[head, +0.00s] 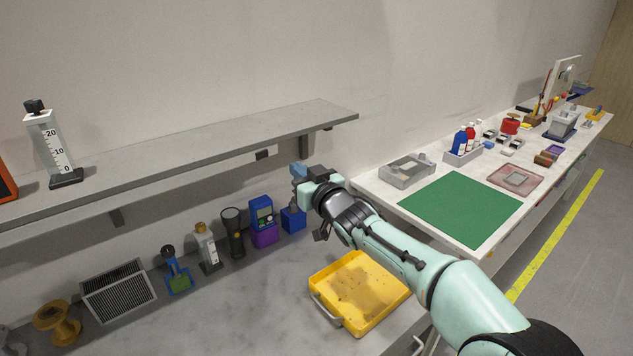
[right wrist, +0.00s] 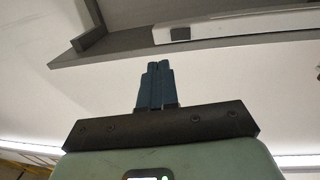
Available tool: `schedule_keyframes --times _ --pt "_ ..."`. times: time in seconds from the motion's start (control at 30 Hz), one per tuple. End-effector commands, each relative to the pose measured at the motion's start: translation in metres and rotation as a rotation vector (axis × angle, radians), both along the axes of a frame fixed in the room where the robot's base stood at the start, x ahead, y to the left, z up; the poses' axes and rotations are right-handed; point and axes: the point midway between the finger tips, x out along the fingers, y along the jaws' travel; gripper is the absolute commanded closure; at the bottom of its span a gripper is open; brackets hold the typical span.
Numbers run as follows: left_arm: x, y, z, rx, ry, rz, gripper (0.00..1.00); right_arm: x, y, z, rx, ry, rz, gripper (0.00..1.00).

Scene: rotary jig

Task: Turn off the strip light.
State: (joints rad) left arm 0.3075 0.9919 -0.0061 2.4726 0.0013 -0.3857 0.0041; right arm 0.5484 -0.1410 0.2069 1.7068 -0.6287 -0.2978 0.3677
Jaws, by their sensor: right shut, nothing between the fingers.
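A grey wall shelf (head: 200,142) runs along the wall, with a small dark box (head: 263,154) at its front edge, perhaps the light's switch. The right wrist view looks up at the shelf's underside and also shows the dark box (right wrist: 180,34). A long pale bar (right wrist: 255,24) there looks like the strip light; I cannot tell whether it is lit. My right gripper (head: 298,170) is shut and empty, its blue fingers pointing up, below and right of the box in the head view. In the right wrist view its fingertips (right wrist: 158,68) appear just below the box, apart from it. My left gripper is not in view.
A scale column (head: 48,145) stands on the shelf. Below, a torch (head: 233,232), a blue device on a purple block (head: 262,218) and other items line the wall. A yellow tray (head: 360,290) lies on the bench. A green mat (head: 460,208) lies on the right table.

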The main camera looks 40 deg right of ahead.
Motion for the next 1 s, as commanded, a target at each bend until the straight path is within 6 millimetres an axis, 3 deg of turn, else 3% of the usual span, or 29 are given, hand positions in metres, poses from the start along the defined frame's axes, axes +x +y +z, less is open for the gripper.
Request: schedule_keyframes --times 0.1,0.3,1.0 --pt "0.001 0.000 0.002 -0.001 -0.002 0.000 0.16 -0.022 0.001 0.002 0.000 -0.002 0.001 1.00" --pt "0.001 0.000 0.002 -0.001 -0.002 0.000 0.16 -0.040 0.000 0.001 0.000 -0.001 0.001 1.00" --pt "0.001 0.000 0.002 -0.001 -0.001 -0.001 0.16 -0.043 -0.001 0.000 0.000 0.000 0.000 1.00"
